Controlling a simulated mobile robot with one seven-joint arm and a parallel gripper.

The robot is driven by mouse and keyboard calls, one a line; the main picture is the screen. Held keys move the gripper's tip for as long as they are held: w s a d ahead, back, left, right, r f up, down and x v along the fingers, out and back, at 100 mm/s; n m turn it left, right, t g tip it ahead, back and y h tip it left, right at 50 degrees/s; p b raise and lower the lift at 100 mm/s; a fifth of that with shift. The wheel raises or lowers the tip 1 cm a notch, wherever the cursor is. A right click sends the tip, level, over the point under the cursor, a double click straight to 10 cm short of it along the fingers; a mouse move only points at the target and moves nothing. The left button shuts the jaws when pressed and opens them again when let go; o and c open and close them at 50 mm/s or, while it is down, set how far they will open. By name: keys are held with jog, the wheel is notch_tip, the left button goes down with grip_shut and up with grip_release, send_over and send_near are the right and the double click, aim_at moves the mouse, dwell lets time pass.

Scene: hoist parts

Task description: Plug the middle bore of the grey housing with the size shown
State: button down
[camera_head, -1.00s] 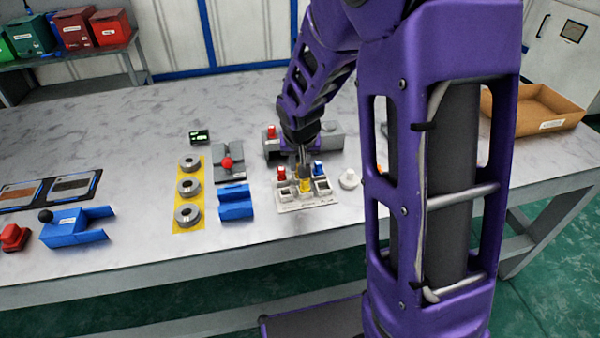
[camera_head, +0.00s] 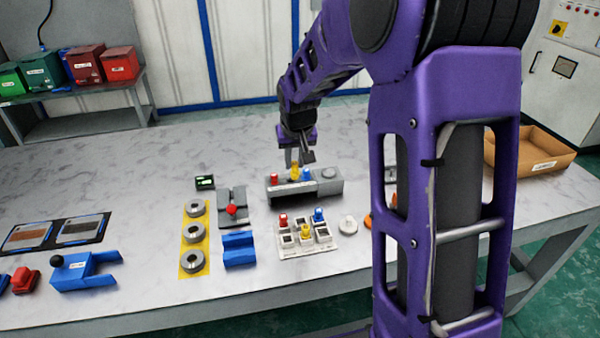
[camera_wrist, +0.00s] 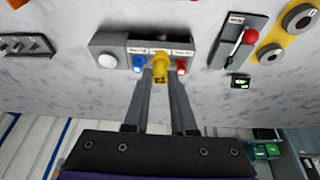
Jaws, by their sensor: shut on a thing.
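The grey housing (camera_head: 328,187) stands at the back of the bench, with a red plug (camera_head: 274,181) at its left and a blue plug (camera_head: 306,174) right of its middle. My gripper (camera_head: 294,163) is shut on a yellow plug (camera_head: 295,173) at the middle bore, between these two. In the wrist view my gripper (camera_wrist: 160,76) holds the yellow plug (camera_wrist: 160,65) upright against the housing (camera_wrist: 108,45). The bore is hidden behind it, so I cannot tell how deep the plug sits. The white tray (camera_head: 310,245) holds another red, blue and yellow plug.
A white round part (camera_head: 348,224) lies right of the tray. Left are a blue block (camera_head: 239,249), a grey fixture with a red knob (camera_head: 232,210) and grey rings on a yellow strip (camera_head: 194,233). A cardboard box (camera_head: 530,150) stands far right. The bench behind the housing is clear.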

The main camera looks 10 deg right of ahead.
jog(key=w+n+y+p, duration=0.1)
jog(key=w+n+p, duration=0.15)
jog(key=w, duration=0.45)
notch_tip(320, 180, down, 6)
jog(key=b, duration=0.4)
jog(key=shift+d, duration=0.2)
jog(key=shift+w+f+b, duration=0.1)
jog(key=shift+f+b, duration=1.1)
jog(key=shift+b, duration=0.05)
dwell(4.4)
jog(key=c, duration=0.7)
grip_release()
jog(key=shift+o, duration=0.2)
